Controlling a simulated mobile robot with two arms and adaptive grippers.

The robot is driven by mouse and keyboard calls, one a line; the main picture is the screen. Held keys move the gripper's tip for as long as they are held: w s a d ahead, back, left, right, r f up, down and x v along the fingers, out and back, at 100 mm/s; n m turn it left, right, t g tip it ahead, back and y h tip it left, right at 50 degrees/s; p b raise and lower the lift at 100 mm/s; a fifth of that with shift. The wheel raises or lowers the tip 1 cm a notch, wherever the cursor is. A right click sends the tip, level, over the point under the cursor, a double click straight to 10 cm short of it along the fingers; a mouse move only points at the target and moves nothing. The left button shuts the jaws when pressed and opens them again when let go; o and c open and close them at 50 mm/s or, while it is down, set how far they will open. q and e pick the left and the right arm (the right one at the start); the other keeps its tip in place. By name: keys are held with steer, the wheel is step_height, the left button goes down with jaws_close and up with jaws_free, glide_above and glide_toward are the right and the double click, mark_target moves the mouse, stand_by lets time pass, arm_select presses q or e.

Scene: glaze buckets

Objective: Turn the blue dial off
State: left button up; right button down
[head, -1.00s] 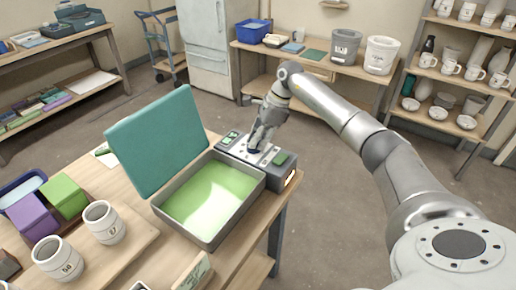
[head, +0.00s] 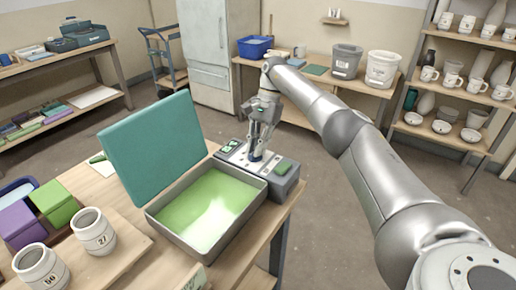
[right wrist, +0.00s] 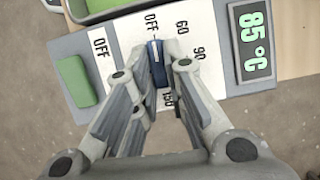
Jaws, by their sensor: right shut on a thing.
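The blue dial (right wrist: 157,64) sits on the white face of the control box (head: 232,157), beside the tray of green glaze (head: 156,216). In the head view my right gripper (head: 257,152) points down on the box and mostly hides the dial. My left gripper is not in view.
A green display (right wrist: 254,42) reads 85 °C. The teal lid (head: 155,146) stands open behind the tray. Numbered cups (head: 94,236) and purple and green boxes (head: 54,202) stand at left.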

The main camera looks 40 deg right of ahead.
steer(key=shift+n, duration=0.4)
steer(key=c, duration=1.5)
jaws_free()
steer(key=shift+r, duration=0.1)
step_height(320, 180, up, 10)
steer(key=shift+f, duration=0.1)
